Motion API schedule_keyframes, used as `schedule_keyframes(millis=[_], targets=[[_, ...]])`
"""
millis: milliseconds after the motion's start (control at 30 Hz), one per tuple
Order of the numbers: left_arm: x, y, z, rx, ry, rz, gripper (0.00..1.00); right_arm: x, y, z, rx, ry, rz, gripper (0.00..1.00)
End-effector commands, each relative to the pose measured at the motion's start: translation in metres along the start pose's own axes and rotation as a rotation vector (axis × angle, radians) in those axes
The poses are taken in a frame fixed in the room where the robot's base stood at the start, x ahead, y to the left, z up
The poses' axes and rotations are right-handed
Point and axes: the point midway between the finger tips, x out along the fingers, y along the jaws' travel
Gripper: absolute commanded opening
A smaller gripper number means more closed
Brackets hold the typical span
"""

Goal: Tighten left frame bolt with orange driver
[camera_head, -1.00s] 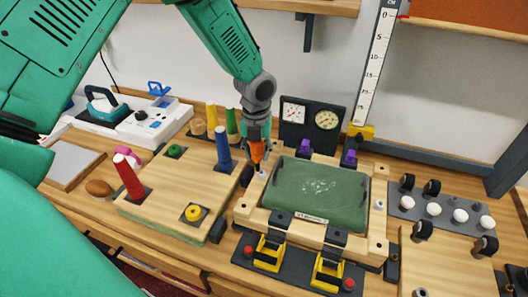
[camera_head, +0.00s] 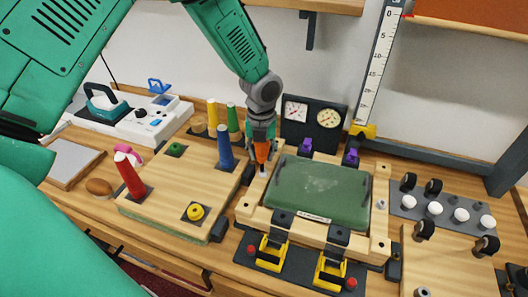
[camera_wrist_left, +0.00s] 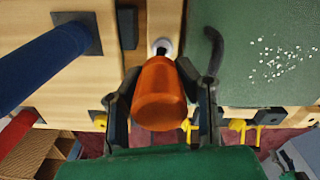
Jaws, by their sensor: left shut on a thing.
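My left gripper (camera_head: 262,143) is shut on the orange driver (camera_head: 262,152), which points down at the left side of the wooden frame (camera_head: 247,212). In the left wrist view, the orange handle (camera_wrist_left: 160,95) sits between the two dark fingers. A pale round bolt head (camera_wrist_left: 162,45) shows just beyond the handle, at the frame's left edge. The driver's tip is at or very near this bolt; I cannot tell whether it is seated. Another bolt (camera_head: 380,205) is on the frame's right side. My right gripper is not in view.
A green panel (camera_head: 320,190) lies inside the frame, with yellow clamps (camera_head: 270,253) in front. Left of the frame is a peg board (camera_head: 165,205) with a tall blue peg (camera_head: 225,150) close to my left gripper. Gauges (camera_head: 312,118) stand behind.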

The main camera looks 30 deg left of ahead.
Motion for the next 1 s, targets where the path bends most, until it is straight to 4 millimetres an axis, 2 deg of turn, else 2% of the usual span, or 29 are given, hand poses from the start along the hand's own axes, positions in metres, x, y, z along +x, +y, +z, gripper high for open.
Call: schedule_keyframes(millis=[400, 1000], targets=[[0.004, -0.011, -0.007, 0.003, 0.000, 0.009, 0.00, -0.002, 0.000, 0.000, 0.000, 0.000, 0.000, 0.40], [0.010, -0.008, -0.006, 0.002, 0.002, 0.003, 0.00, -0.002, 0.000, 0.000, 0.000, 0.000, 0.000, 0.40]])
